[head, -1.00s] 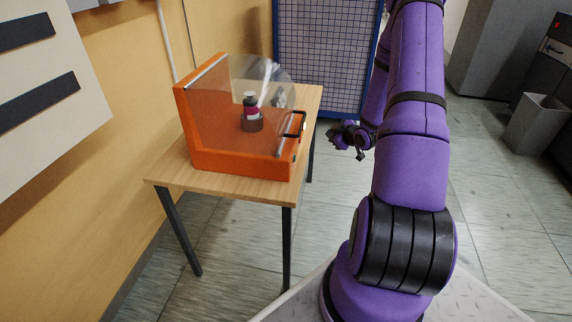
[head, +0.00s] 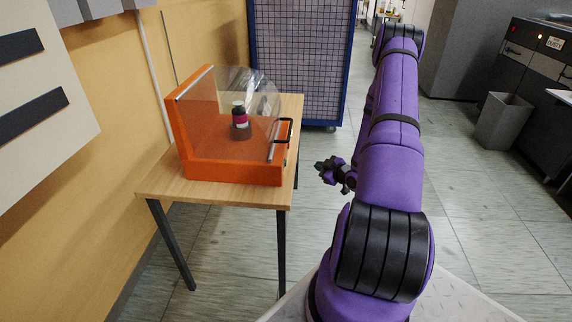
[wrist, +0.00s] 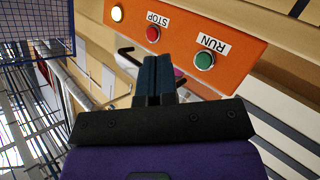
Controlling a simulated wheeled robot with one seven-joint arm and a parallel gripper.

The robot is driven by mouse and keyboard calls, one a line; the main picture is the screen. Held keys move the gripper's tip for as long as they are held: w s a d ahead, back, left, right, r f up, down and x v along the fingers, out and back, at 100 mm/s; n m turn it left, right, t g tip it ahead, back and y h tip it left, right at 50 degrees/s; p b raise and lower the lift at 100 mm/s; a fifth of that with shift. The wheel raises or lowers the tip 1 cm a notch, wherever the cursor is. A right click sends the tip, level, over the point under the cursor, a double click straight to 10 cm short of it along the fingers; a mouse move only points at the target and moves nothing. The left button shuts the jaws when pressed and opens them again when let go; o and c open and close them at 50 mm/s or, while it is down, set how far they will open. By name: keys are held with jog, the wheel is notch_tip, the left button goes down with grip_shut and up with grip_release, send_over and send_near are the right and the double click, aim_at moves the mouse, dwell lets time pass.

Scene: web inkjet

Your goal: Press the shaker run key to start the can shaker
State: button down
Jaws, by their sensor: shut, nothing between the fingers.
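The can shaker (head: 232,172) is an orange box with a clear curved cover, standing on a wooden table. A dark can with a magenta band (head: 240,117) sits upright in its holder under the cover, which looks closed. My gripper (wrist: 157,62) is shut and empty. Its tips appear between and below the two keys in that view, apart from the panel. My gripper (head: 325,172) also shows right of the shaker in the head view.
The wooden table (head: 165,188) stands against the yellow wall. A black handle (head: 284,130) sticks out at the cover's front. A blue-framed mesh panel (head: 298,60) stands behind. A grey bin (head: 503,120) is at the right. Open floor lies right of the table.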

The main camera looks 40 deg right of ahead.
jog(key=w+a, duration=0.5)
jog(key=w, duration=0.1)
jog(key=shift+w+a, duration=0.3)
jog(key=shift+a, duration=0.05)
jog(key=shift+w+a, duration=0.1)
jog(key=shift+w, duration=0.05)
dwell(2.0)
jog(key=shift+w+a, duration=0.15)
jog(key=shift+w+a, duration=0.3)
jog(key=shift+w, duration=0.05)
dwell(0.9)
jog(key=shift+s+d, duration=0.1)
dwell(0.3)
jog(key=shift+s+d, duration=0.45)
jog(key=shift+s, duration=0.1)
jog(key=shift+s+d, duration=0.1)
jog(key=shift+s+d, duration=1.55)
jog(key=shift+s, duration=0.25)
